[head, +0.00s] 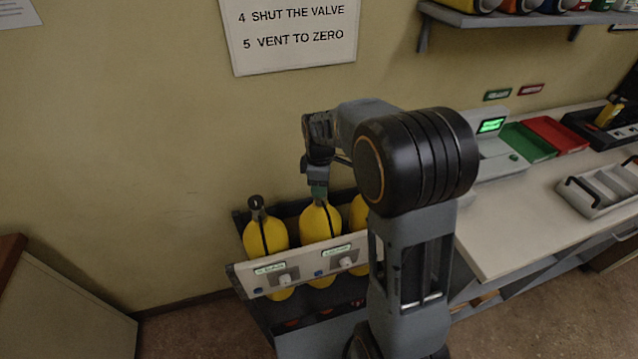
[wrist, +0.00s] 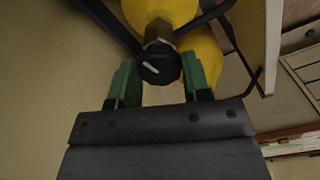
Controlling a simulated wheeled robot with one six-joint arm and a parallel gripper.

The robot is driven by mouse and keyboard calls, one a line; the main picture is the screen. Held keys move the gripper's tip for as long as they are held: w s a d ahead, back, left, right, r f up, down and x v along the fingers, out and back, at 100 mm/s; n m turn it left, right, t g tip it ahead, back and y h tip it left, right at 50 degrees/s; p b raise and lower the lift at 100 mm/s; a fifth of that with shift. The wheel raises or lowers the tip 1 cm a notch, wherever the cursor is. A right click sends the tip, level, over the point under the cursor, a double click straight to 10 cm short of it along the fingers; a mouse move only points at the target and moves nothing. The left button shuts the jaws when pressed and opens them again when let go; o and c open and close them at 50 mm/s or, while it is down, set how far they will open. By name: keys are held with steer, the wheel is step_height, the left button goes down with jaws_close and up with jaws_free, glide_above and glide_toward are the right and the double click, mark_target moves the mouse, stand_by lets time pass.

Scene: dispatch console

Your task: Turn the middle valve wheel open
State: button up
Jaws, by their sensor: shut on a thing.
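Several yellow cylinders stand in a dark rack. The middle cylinder (head: 321,222) is under my gripper (head: 319,190), which points down at its top. In the wrist view, the black valve wheel (wrist: 160,62) with a white pointer line sits on the neck of a yellow cylinder (wrist: 160,10). My gripper's green fingers (wrist: 157,82) stand on either side of the wheel and are shut on it. The white line runs slightly tilted across the wheel. In the head view the middle wheel is hidden by the fingers. The left cylinder (head: 265,236) shows its dark wheel (head: 256,202).
A pale panel (head: 307,262) with labels and small knobs crosses the rack's front. My arm hides part of the right cylinder (head: 359,214). A desk (head: 520,228) with a green-lit device (head: 491,126) and trays stands at right. A shelf (head: 520,17) hangs above.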

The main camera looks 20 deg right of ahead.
steer(key=o, duration=0.9)
steer(key=shift+r, duration=0.1)
step_height(320, 180, up, 14)
steer(key=shift+f, duration=0.15)
stand_by(0.6)
steer(key=s+f+m+t, duration=0.1)
steer(key=s+f+m, duration=0.1)
steer(key=s+m, duration=0.2)
steer(key=s+f+m+t, duration=0.1)
steer(key=s+f+m, duration=0.1)
steer(key=s+m, duration=0.3)
steer(key=s+f+m+t, duration=0.1)
steer(key=s+m, duration=0.3)
steer(key=s, duration=0.4)
steer(key=shift+s+a+f+t, duration=0.1)
steer(key=shift+a+f+t, duration=0.05)
steer(key=shift+f+t, duration=0.3)
